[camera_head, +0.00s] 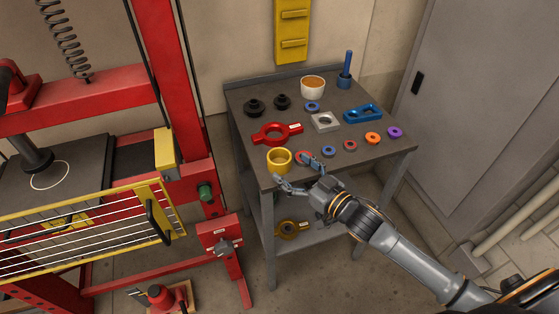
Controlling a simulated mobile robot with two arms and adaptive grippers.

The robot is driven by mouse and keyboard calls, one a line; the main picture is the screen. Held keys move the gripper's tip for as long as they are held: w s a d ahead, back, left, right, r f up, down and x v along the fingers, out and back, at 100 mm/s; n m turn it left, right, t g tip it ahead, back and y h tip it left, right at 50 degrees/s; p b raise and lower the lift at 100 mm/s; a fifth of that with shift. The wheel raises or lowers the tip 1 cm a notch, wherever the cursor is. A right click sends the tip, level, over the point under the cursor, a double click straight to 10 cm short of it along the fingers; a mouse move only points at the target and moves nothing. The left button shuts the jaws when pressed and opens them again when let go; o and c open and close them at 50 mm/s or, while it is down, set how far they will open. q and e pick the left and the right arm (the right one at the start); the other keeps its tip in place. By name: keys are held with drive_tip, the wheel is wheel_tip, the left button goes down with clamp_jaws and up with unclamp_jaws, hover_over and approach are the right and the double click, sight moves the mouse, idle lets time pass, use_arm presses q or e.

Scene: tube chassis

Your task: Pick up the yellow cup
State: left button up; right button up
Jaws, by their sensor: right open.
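The yellow cup (279,161) stands upright near the front left edge of the grey table (251,123). My right gripper (292,171) comes in from the lower right, over the table's front edge. Its fingers are spread, one just below the cup and one to the right of it. I cannot tell whether they touch the cup. The gripper looks empty. My left gripper is not in view.
A white cup (312,86), a blue post (346,72), a blue bracket (363,113) and several small rings share the tabletop. A red press frame (176,80) stands to the left.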

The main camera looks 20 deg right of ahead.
sight(286, 163)
drive_tip(key=p+x, duration=0.1)
drive_tip(key=x, duration=0.4)
drive_tip(key=shift+w+a, duration=0.2)
drive_tip(key=shift+w, duration=0.05)
drive_tip(key=shift+c, duration=0.2)
drive_tip(key=c, duration=1.4)
drive_tip(key=shift+c, duration=0.7)
drive_tip(key=shift+r, duration=0.2)
